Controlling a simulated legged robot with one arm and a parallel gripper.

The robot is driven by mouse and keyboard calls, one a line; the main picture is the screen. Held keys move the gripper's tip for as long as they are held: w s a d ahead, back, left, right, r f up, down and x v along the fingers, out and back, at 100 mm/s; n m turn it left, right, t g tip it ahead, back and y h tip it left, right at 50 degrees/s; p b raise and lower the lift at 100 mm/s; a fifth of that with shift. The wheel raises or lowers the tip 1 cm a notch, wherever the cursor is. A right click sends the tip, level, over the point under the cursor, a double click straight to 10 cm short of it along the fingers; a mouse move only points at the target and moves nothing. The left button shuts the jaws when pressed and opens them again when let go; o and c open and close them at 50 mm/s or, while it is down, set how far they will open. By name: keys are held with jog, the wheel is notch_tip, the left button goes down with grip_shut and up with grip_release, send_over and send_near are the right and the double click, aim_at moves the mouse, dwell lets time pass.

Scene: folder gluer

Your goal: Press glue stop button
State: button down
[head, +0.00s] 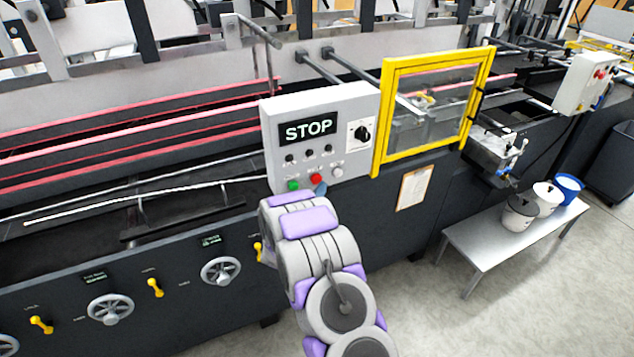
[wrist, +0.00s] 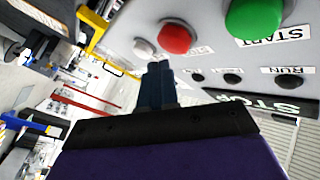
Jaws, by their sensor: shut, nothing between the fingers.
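The grey control panel (head: 356,108) on the machine carries a dark display reading "STOP" (head: 308,131). In its bottom row are a green button (head: 293,184), a red button (head: 316,178) and a white button (head: 337,172). My gripper (head: 321,188) is shut and empty, its tip just below the red button. In the wrist view, the fingertips (wrist: 158,66) point toward the panel beside the red button (wrist: 175,37), near the white button (wrist: 143,48). The green button (wrist: 255,18), labelled "START", is farther right. I cannot tell whether the tips touch the panel.
A rotary knob (head: 362,132) sits on the panel's right side. A yellow-framed guard (head: 385,115) stands right of the panel. Handwheels (head: 221,271) and yellow levers (head: 155,288) line the machine's front.

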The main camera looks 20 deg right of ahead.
jog(key=shift+s, duration=0.1)
jog(key=s+b, duration=0.1)
jog(key=s, duration=0.3)
jog(key=shift+s+d, duration=0.1)
jog(key=shift+s, duration=0.3)
dwell(0.8)
